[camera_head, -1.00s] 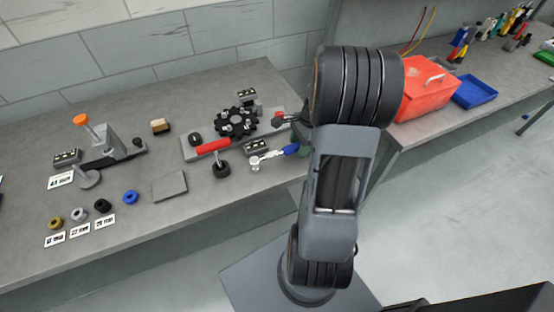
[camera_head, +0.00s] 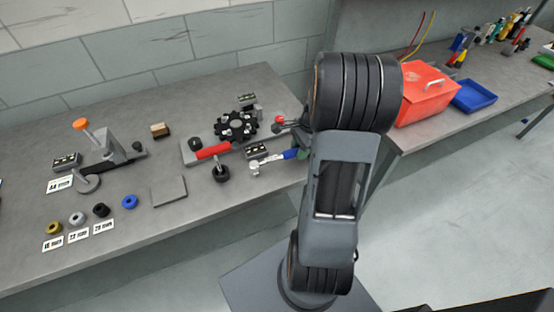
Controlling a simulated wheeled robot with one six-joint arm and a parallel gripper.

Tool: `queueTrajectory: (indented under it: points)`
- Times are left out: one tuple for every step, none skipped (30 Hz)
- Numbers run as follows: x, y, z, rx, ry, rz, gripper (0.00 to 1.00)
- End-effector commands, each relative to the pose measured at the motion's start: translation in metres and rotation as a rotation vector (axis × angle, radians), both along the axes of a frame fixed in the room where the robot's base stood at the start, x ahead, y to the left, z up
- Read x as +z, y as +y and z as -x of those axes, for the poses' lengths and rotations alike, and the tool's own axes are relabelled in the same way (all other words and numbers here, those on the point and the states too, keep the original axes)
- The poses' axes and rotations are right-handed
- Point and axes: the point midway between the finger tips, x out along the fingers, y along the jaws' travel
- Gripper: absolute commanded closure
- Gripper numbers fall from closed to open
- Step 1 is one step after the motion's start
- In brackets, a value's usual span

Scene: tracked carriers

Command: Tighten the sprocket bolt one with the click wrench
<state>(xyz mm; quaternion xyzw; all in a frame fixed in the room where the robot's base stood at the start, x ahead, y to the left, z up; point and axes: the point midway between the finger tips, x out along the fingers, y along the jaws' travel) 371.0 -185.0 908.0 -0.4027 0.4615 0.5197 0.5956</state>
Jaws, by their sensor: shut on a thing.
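The black sprocket (camera_head: 236,126) lies flat on a grey plate on the bench, left of my arm. Its bolts are too small to tell apart. The click wrench (camera_head: 290,154) has a blue handle and a silver head, and lies just in front of the sprocket, pointing left. Its silver head is near a black knob and does not touch the sprocket in this view. My gripper (camera_head: 303,152) is at the handle's right end, shut on it. My arm hides most of the gripper and the end of the handle.
A red-handled clamp (camera_head: 212,151) lies along the sprocket's plate. Several sockets (camera_head: 101,210) with labels and an orange-topped fixture (camera_head: 81,125) stand to the left. A red box (camera_head: 425,95) and a blue tray (camera_head: 474,97) are at right. A flat grey pad (camera_head: 168,190) lies in front.

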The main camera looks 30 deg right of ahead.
Motion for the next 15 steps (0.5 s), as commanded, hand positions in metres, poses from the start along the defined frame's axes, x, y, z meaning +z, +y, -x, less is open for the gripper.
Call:
queueTrajectory:
  points:
    - [0.001, 0.0, 0.0, 0.0, -0.001, 0.0, 1.0]
    - [0.001, 0.0, 0.0, 0.0, -0.001, 0.0, 1.0]
    - [0.001, 0.0, 0.0, 0.0, -0.001, 0.0, 1.0]
    - [0.001, 0.0, 0.0, 0.0, -0.001, 0.0, 1.0]
    - [0.002, 0.0, 0.0, 0.0, -0.001, 0.0, 1.0]
    - [0.003, 0.0, 0.0, 0.0, -0.001, 0.0, 1.0]
    - [0.005, 0.0, 0.0, 0.0, -0.001, 0.0, 1.0]
    - [0.006, 0.0, 0.0, 0.0, -0.001, 0.0, 1.0]
    - [0.009, 0.0, 0.0, 0.0, -0.001, 0.0, 1.0]
    - [0.011, 0.0, 0.0, 0.0, -0.001, 0.0, 1.0]
    - [0.013, 0.0, 0.0, 0.0, -0.001, 0.0, 1.0]
    - [0.016, 0.0, 0.0, 0.0, -0.002, 0.0, 1.0]
    - [0.019, 0.0, 0.0, 0.0, -0.002, 0.0, 1.0]
    - [0.021, 0.0, 0.0, 0.0, -0.002, 0.0, 1.0]
    - [0.025, 0.0, 0.0, 0.0, -0.002, 0.0, 1.0]
